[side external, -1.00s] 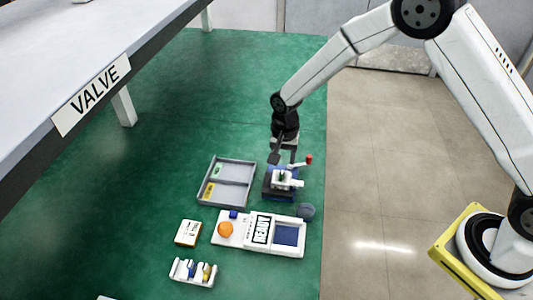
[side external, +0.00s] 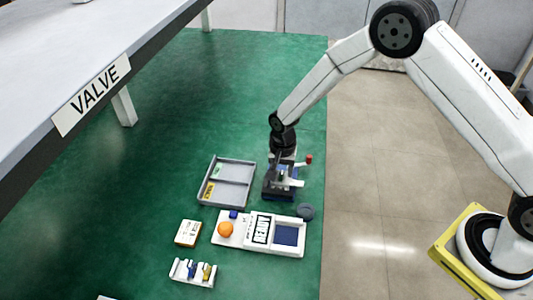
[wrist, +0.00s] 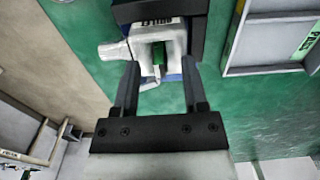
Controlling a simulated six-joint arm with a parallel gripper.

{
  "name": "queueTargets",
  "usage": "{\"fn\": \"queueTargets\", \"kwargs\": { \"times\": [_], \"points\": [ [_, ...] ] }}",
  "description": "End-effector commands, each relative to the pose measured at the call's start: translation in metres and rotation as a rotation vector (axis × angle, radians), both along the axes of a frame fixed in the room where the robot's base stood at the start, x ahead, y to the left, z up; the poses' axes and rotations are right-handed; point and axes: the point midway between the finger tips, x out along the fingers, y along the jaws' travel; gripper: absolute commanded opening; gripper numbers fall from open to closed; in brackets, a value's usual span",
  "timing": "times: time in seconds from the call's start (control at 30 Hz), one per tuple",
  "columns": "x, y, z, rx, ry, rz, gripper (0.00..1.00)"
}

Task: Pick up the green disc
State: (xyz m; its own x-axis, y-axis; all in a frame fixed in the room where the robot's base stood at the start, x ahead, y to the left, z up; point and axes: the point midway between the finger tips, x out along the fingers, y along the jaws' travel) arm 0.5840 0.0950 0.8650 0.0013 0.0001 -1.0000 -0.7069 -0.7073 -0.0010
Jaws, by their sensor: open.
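In the wrist view, a narrow dark green piece (wrist: 158,52), which looks like the green disc seen edge-on, sits in a slot of a white pump body (wrist: 115,50). My gripper (wrist: 160,68) is open, with one finger on each side of the white body around the green piece. Whether the fingers touch anything cannot be told. In the side view my gripper (side external: 280,168) is low over the white-and-blue pump fixture (side external: 271,192), and it hides the green disc there.
A grey two-part tray (side external: 231,184) with green and yellow labels lies left of the fixture. A white panel marked READY (side external: 288,251) with an orange ball (side external: 225,229) lies in front. A red knob (side external: 309,160) and grey round piece (side external: 306,211) are close by.

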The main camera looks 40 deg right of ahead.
Motion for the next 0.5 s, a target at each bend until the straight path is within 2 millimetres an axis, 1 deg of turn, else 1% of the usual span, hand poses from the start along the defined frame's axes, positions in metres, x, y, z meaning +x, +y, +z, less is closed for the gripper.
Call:
{"fn": "queueTargets", "kwargs": {
  "times": [0.37, 0.4, 0.47, 0.5],
  "points": [
    [0.0001, -0.0001, 0.0004, 0.000, 0.000, 0.000, 0.56],
    [0.0001, -0.0001, 0.0004, 0.000, 0.000, 0.000, 0.43],
    [0.0000, 0.0000, 0.0004, 0.000, 0.000, 0.000, 0.24],
    [0.0000, 0.0000, 0.0004, 0.000, 0.000, 0.000, 0.11]
  ]
}}
